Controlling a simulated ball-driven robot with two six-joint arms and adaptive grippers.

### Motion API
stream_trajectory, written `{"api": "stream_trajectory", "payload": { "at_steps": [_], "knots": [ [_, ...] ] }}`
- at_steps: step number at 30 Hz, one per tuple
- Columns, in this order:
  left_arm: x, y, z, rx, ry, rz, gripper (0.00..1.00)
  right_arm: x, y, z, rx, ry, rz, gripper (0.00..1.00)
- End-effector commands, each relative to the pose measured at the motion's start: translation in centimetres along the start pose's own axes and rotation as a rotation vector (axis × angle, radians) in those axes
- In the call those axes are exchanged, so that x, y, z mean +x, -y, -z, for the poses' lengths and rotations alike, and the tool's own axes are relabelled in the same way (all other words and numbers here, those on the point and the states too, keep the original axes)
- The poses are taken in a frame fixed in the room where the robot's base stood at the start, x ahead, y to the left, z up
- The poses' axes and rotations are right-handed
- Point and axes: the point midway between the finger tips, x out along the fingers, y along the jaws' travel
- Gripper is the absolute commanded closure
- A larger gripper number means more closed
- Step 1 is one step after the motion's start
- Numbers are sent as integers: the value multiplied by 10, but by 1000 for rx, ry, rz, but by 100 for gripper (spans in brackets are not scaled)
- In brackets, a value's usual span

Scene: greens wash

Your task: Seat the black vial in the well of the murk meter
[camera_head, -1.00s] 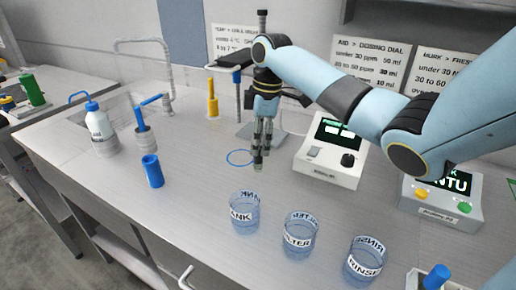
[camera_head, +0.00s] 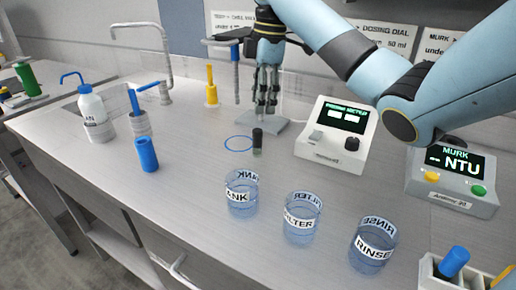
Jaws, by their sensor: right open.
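The black vial (camera_head: 257,142) stands upright on the bench, just right of a blue ring mark (camera_head: 238,144). My right gripper (camera_head: 265,110) is open and empty, with fingers pointing down, above and apart from the vial. The murk meter (camera_head: 452,182) is the grey box at the right, with a lit screen reading NTU, a yellow button and a green button. My right arm passes close above its top. I cannot make out its well. My left gripper is not in view.
A white meter with a black knob (camera_head: 330,140) stands between the vial and the murk meter. Labelled clear beakers, tank (camera_head: 241,193), filter (camera_head: 302,219) and rinse (camera_head: 372,246), line the front. A blue cylinder (camera_head: 146,154) stands left. A rack (camera_head: 428,270) sits front right.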

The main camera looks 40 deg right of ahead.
Motion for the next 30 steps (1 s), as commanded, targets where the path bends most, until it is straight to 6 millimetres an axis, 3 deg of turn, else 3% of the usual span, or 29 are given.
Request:
{"api": "stream_trajectory", "payload": {
  "at_steps": [1,6,11,19,26,30],
  "knots": [
    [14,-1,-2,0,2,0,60,16,0,-1,0,0,1,50],
    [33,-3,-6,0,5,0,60,36,0,-1,1,0,1,50],
    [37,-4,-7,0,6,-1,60,44,0,-1,1,0,1,50],
    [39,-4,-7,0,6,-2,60,82,1,-2,1,0,3,50],
    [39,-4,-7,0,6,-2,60,86,1,-2,1,1,0,50],
    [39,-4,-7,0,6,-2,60,86,1,-2,1,1,0,66]
  ]
}}
